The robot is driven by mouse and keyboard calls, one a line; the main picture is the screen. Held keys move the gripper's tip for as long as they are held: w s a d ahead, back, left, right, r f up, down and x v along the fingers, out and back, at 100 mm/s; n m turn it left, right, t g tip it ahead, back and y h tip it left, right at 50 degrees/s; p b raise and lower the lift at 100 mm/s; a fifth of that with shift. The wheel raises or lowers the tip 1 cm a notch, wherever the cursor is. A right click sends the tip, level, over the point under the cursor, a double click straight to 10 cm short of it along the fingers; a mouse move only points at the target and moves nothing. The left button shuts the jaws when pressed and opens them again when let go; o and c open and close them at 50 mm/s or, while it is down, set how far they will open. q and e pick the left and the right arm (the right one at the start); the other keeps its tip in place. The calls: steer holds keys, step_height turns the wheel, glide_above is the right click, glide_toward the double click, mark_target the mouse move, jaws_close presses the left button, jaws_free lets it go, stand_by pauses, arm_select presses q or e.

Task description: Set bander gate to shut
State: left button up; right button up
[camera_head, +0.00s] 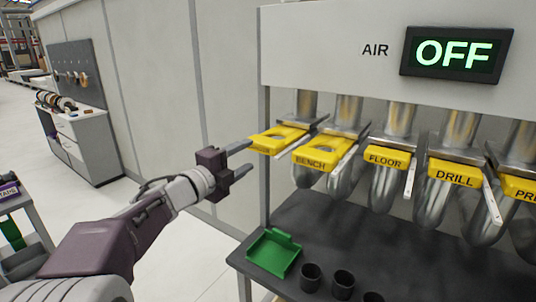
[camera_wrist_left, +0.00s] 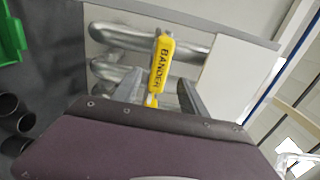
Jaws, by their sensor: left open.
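The bander gate (camera_head: 275,140) is the leftmost yellow slide on the row of metal ducts in the head view. It juts out from its duct, and an opening in its plate shows. Its label faces away there, but BANDER reads on the yellow handle (camera_wrist_left: 162,65) in the left wrist view. My left gripper (camera_head: 241,160) is open and empty, just left of the gate's handle, with its fingers pointing at it. In the left wrist view the handle shows between and beyond the fingers (camera_wrist_left: 160,96). My right gripper is not in view.
The bench gate (camera_head: 315,155) is close beside it and also juts out. The floor gate (camera_head: 386,157) and drill gate (camera_head: 452,174) follow to the right. An air sign (camera_head: 455,54) reads OFF. A green tray (camera_head: 273,254) and black cups (camera_head: 311,277) sit on the dark bench below.

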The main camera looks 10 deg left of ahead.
mark_target(258, 149)
arm_select(q)
steer(key=p+x, duration=0.1)
steer(key=x, duration=0.8)
steer(key=shift+a+f, duration=0.1)
steer(key=shift+s, duration=0.1)
jaws_close()
stand_by(1.1)
